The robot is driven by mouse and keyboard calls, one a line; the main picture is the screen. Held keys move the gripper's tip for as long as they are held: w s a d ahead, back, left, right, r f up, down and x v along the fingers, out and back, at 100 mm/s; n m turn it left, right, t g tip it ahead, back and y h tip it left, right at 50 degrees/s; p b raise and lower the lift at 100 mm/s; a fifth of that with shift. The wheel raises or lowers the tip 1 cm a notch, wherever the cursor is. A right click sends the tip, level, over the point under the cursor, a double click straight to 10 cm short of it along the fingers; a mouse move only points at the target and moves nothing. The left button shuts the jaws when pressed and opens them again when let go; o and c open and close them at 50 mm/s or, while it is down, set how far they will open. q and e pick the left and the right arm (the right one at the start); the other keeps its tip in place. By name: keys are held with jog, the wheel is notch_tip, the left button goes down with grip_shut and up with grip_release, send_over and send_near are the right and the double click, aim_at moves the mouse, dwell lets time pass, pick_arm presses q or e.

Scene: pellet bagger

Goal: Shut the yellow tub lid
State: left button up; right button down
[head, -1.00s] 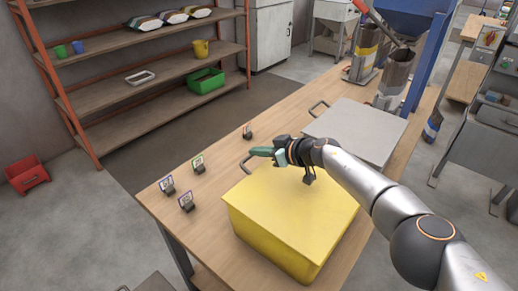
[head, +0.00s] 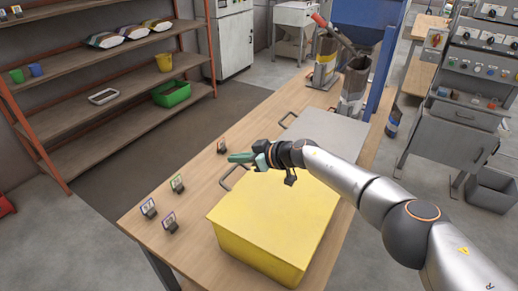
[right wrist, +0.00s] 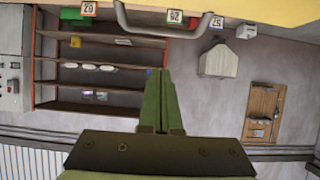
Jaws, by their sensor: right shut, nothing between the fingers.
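The yellow tub (head: 256,258) stands on the wooden table in the head view. Its yellow lid (head: 275,222) lies flat across the top, and I see no gap along the visible edges. A dark handle (head: 231,177) sticks out at the lid's far left edge; a grey handle (right wrist: 168,35) also hangs below a yellow edge in the right wrist view. My right gripper (head: 240,158) is shut and empty, just above and beyond that handle, apart from the lid as far as I can tell. Its green fingers (right wrist: 160,100) meet in the right wrist view. My left gripper is not in view.
A grey-lidded tub (head: 330,130) stands behind the yellow one. Several small number cards (head: 169,219) stand on the table at the left. A blue hopper (head: 368,20) rises at the back. Shelves (head: 110,105) stand across the floor.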

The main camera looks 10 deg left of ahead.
jog(key=shift+w+d, duration=0.2)
jog(key=shift+d, duration=0.5)
jog(key=shift+s+d+r+b, duration=0.25)
jog(key=shift+s+r+b, duration=0.1)
jog(key=shift+b, duration=0.2)
pick_arm(q)
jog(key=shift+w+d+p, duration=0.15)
jog(key=shift+p, duration=0.7)
pick_arm(e)
jog(key=v, duration=0.7)
jog(key=shift+r, duration=0.45)
jog(key=shift+d, duration=0.1)
